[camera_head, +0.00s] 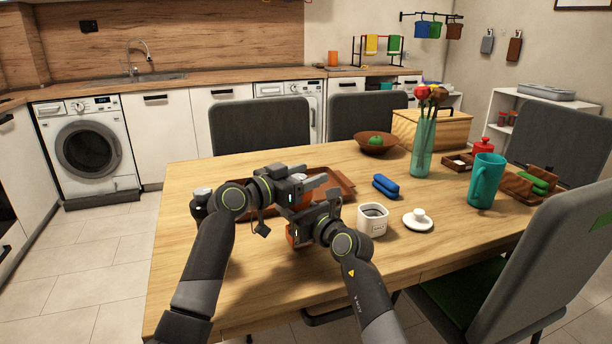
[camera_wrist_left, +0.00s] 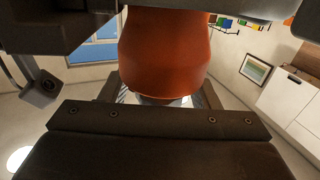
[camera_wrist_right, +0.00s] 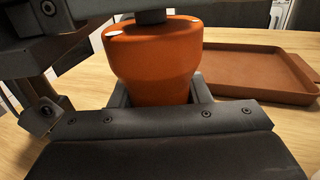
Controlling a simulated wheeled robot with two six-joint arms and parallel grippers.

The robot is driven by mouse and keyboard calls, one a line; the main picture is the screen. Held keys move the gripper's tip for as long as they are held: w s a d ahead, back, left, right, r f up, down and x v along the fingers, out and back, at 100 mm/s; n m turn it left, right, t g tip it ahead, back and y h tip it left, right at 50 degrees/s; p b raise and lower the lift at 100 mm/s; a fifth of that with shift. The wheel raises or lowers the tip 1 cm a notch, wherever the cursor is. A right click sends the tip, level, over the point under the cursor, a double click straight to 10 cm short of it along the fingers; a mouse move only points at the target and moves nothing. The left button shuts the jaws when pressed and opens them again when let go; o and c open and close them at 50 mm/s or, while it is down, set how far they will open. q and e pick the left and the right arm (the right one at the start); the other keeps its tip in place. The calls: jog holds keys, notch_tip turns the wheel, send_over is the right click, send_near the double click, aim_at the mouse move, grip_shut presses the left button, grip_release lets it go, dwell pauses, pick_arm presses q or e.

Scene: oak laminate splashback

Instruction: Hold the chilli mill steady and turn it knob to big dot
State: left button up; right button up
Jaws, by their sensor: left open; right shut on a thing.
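The chilli mill (camera_wrist_right: 158,70) is orange-red and stands upright in the right wrist view. Pale dots mark its top rim, and a dark stem rises from it. In the head view the mill (camera_head: 291,231) is mostly hidden behind my grippers. My right gripper (camera_wrist_right: 160,98) is shut on the mill's body, one finger on each side. My left gripper (camera_head: 312,187) is open above, at the mill's top. The knob's pointing direction is hidden.
A brown tray (camera_wrist_right: 250,68) lies close behind the mill. To the right are a white pot (camera_head: 372,221), a white lid (camera_head: 417,220), a blue object (camera_head: 385,186), a glass vase (camera_head: 423,149) and a teal jug (camera_head: 486,182). The table front left is clear.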

pick_arm(q)
jog(key=v, duration=0.7)
jog(key=shift+a, duration=0.2)
jog(key=shift+s, duration=0.25)
jog(key=shift+s+n+t+y, duration=2.2)
jog(key=shift+s+y, duration=0.4)
jog(key=shift+a+x, duration=0.1)
jog(key=shift+x, duration=2.85)
jog(key=shift+a+x, duration=0.15)
jog(key=shift+x, duration=2.75)
jog(key=shift+w+f, duration=0.15)
jog(key=shift+c, duration=0.3)
jog(key=c, duration=0.9)
